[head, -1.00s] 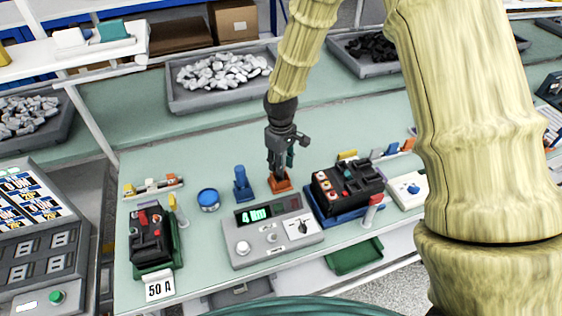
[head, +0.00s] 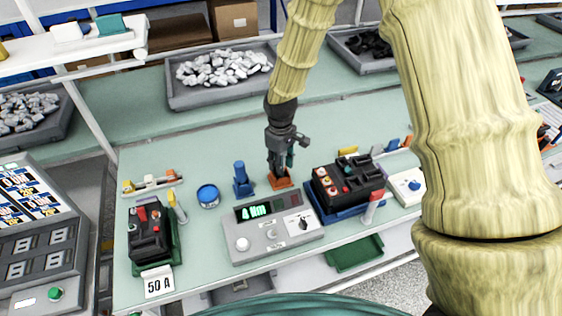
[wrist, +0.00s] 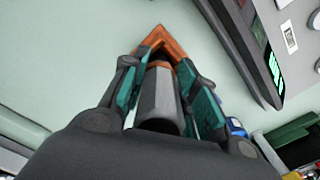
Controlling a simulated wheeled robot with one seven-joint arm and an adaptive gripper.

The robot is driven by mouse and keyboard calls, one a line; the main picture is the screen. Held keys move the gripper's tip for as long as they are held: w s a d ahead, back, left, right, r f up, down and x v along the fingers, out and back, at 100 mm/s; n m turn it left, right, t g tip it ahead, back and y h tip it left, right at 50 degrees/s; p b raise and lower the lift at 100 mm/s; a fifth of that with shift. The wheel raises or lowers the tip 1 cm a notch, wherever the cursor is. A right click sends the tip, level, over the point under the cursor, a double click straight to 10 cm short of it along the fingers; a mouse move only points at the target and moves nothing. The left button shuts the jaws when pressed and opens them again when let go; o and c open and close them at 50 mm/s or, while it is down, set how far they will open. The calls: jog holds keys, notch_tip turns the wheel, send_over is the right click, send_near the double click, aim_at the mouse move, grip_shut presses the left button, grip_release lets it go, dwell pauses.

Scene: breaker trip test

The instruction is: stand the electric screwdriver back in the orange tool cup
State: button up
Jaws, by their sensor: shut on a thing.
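The orange tool cup (head: 280,182) stands on the pale green bench behind the grey test unit. My gripper (head: 281,160) is right above the cup, pointing down. In the wrist view my gripper (wrist: 160,75) has its teal-padded fingers on both sides of the electric screwdriver (wrist: 157,100), a grey body with an orange band. The screwdriver's far end lines up with the orange cup (wrist: 163,42), whose square rim shows beyond the fingers. How deep the screwdriver sits in the cup is hidden by the fingers and its body.
A blue upright piece (head: 242,180) stands just left of the cup, with a blue round tin (head: 208,195) further left. The grey test unit (head: 270,235) is in front. A black breaker in a blue tray (head: 345,190) is close on the right. The bench behind is clear.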

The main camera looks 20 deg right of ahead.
jog(key=shift+f, duration=0.35)
jog(key=o, duration=1.1)
notch_tip(320, 180, up, 12)
jog(key=shift+r, duration=0.1)
jog(key=shift+o, duration=0.2)
jog(key=o, duration=0.9)
jog(key=shift+o, duration=0.2)
